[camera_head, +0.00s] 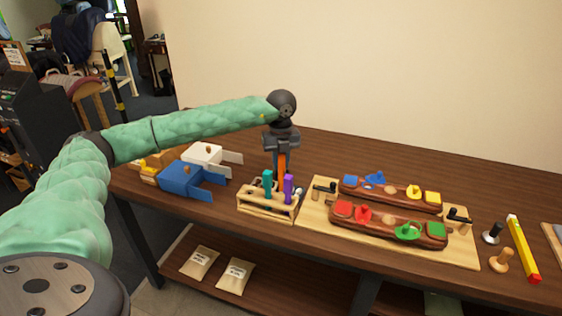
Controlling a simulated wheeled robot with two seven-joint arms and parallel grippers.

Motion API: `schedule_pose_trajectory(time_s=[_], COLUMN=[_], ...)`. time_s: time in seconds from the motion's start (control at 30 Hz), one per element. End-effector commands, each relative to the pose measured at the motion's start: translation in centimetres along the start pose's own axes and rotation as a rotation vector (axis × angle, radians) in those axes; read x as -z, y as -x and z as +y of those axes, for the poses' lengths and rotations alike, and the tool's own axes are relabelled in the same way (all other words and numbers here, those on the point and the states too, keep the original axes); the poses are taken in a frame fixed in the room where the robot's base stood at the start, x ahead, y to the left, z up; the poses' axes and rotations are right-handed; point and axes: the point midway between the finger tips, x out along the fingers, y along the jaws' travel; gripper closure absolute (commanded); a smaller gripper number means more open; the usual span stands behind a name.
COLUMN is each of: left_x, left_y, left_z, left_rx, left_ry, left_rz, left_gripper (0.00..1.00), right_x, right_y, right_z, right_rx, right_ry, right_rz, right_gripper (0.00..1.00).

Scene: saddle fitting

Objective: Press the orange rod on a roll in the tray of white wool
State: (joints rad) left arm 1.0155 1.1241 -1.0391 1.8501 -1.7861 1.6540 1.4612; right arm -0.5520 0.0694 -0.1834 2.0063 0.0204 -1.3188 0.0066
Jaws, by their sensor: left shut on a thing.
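My left gripper (281,152) points down over a small wooden rack (267,211) and is shut on the orange rod (282,172). The rod hangs upright below the fingers. Its lower end is at the rack, between a teal rod (267,181) and a purple rod (288,186); I cannot tell whether it is still seated there. I cannot make out a tray of white wool or a roll for certain. My right gripper does not show.
Left of the rack are blue (182,180), white (207,153) and yellow blocks with flat arms. Right of it, a light board (316,217) bears two brown saddles with coloured pieces. Further right are two knobbed pegs and a yellow level (523,248).

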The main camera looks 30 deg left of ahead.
Motion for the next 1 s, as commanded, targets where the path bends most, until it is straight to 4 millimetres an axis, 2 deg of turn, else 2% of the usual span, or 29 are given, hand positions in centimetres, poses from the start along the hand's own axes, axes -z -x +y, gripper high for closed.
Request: schedule_pose_trajectory(time_s=[1.0], left_x=[0.0], left_y=[-1.2], left_z=[0.0], left_rx=[0.000], left_ry=[0.000], left_rz=[0.000], left_gripper=[0.95], right_x=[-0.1], right_y=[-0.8], right_z=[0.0], right_rx=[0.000], right_ry=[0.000], right_rz=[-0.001], right_gripper=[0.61])
